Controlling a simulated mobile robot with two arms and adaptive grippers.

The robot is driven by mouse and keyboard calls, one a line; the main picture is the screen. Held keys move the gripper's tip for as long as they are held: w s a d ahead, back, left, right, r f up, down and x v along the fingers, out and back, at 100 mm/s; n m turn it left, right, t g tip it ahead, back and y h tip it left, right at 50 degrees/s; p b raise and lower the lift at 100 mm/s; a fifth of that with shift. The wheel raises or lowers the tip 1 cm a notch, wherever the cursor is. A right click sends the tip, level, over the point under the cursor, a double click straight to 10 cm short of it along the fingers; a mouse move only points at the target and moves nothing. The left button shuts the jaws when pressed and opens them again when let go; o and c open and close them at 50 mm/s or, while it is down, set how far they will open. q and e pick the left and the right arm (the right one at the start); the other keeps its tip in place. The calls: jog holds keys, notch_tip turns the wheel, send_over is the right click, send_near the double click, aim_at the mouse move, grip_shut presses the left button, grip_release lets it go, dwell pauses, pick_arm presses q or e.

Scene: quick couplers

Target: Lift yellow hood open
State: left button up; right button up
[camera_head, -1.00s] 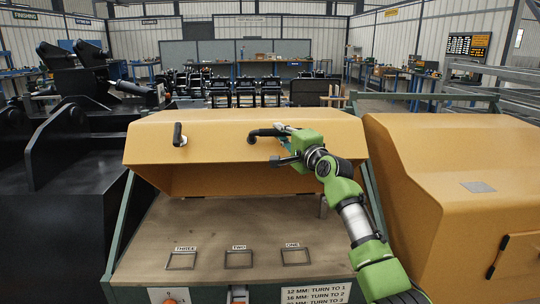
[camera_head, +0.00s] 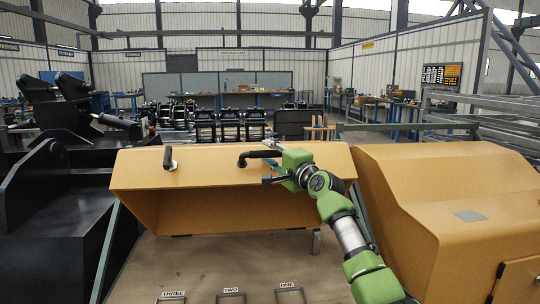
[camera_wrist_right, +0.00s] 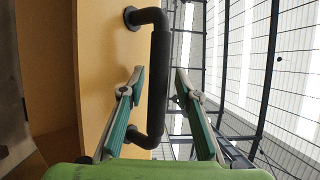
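The yellow hood (camera_head: 215,206) spans the wooden bench in the head view, with an open gap beneath its front. It has two black handles: the left handle (camera_head: 169,158) and the right handle (camera_head: 258,157). My right gripper (camera_head: 270,171) is at the right handle. In the right wrist view the handle (camera_wrist_right: 157,65) passes between the two green-grey fingers of the gripper (camera_wrist_right: 160,82). The fingers are spread, one on each side of the bar, with a visible gap on the right side. My left gripper is not in view.
A second yellow housing (camera_head: 440,190) stands close on the right. Black machinery (camera_head: 60,220) stands on the left. The bench top (camera_head: 200,262) below the hood has frames labelled one, two and three. Behind the hood is a row of black couplers (camera_head: 228,125).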

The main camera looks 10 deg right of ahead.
jog(key=shift+f, duration=0.15)
jog(key=r+v, duration=0.1)
jog(key=v, duration=1.1)
jog(key=shift+f, duration=0.3)
